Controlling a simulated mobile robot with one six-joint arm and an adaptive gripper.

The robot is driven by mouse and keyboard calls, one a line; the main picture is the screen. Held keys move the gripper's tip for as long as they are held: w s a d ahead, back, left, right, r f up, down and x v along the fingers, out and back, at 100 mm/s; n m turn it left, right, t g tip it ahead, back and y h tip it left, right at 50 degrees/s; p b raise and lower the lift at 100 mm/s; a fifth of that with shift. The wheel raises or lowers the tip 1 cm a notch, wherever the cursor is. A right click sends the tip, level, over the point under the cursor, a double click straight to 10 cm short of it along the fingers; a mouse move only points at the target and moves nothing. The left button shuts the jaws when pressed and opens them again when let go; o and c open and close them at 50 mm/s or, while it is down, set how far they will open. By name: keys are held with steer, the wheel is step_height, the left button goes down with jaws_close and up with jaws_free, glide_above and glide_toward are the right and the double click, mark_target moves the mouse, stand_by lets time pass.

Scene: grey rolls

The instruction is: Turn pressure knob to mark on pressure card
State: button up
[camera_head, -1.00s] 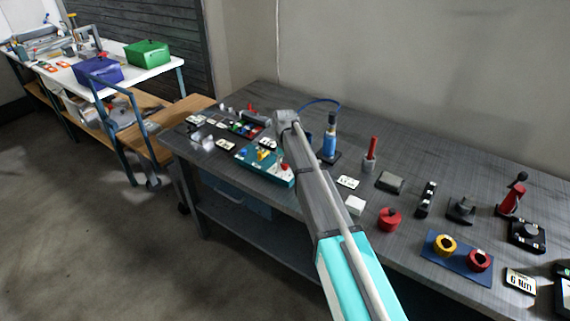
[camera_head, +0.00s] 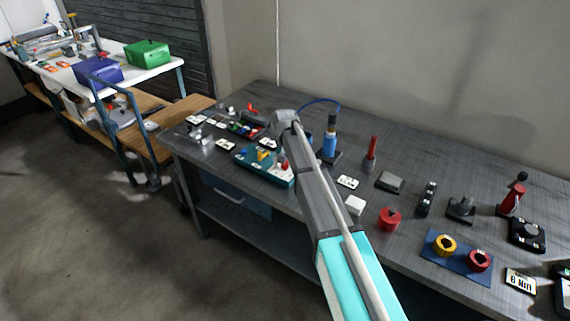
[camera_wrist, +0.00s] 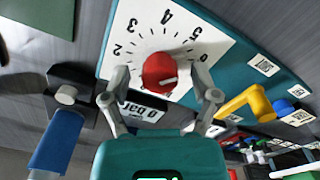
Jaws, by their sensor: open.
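The red pressure knob (camera_wrist: 158,70) sits on a white dial (camera_wrist: 150,30) fixed to a teal panel (camera_wrist: 225,85). A white line on the knob points right, slightly down, towards my right finger. My gripper (camera_wrist: 162,74) is open, with one finger on each side of the knob; I cannot tell whether they touch it. The pressure card (camera_wrist: 143,112) reads "bar" after a partly hidden digit. In the head view the panel (camera_head: 252,163) shows beside my arm, which hides the gripper.
A yellow handle (camera_wrist: 248,103) and a blue knob (camera_wrist: 284,107) stand right of the dial. A blue cylinder (camera_wrist: 57,140) is near my left finger.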

steer(key=shift+m, duration=0.9)
step_height(320, 180, up, 14)
steer(key=p, duration=1.4)
steer(key=s+d+f+b, duration=0.3)
steer(key=s+d, duration=0.7)
steer(key=s, duration=0.2)
steer(key=s+d+f+n+b, duration=0.1)
steer(key=s+d+f+b, duration=0.3)
steer(key=s+d, duration=0.7)
steer(key=shift+s, duration=0.45)
steer(key=s+d, duration=0.3)
steer(key=s, duration=0.2)
steer(key=shift+s+n, duration=0.35)
steer(key=shift+n, duration=0.05)
